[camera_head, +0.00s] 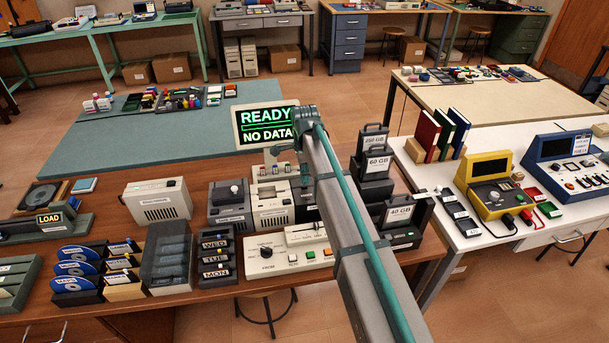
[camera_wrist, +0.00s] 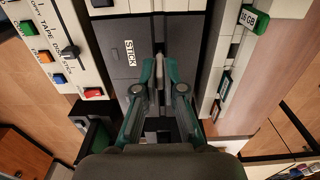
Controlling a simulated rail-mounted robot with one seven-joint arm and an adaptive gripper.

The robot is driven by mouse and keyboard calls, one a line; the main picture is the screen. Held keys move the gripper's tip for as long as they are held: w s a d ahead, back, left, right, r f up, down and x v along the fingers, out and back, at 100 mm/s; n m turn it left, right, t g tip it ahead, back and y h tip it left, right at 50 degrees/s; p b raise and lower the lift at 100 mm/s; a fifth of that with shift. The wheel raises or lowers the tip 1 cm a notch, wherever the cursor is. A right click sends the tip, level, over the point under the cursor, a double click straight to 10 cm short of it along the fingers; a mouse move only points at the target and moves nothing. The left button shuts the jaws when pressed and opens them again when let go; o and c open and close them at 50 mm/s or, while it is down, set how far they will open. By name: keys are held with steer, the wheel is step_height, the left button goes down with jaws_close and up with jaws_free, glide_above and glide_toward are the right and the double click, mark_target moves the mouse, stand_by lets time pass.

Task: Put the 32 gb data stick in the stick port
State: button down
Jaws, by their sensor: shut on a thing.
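In the wrist view my gripper (camera_wrist: 161,88) has its teal fingers close together at the dark grey unit (camera_wrist: 125,70) with a white "STICK" label. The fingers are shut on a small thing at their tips. It is mostly hidden and no label on it can be read, so I cannot tell its capacity. The tips are just right of the label, over the unit's face. The port opening is hidden, and I cannot tell whether the held thing touches it. A green-ended 16 GB stick (camera_wrist: 254,20) sits in a light rack at the right.
A control panel (camera_wrist: 75,45) with coloured buttons and a lever lies left of the gripper. In the head view a screen (camera_head: 264,125) reads "READY NO DATA". Disk racks (camera_head: 75,270), drive boxes and labelled cartridges (camera_head: 398,211) crowd the brown desk around my arm.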

steer(key=shift+f, duration=0.2)
steer(key=shift+f+b, duration=0.45)
steer(key=shift+f, duration=0.65)
steer(key=c, duration=1.2)
jaws_free()
steer(key=shift+r+p, duration=2.25)
steer(key=shift+r, duration=1.8)
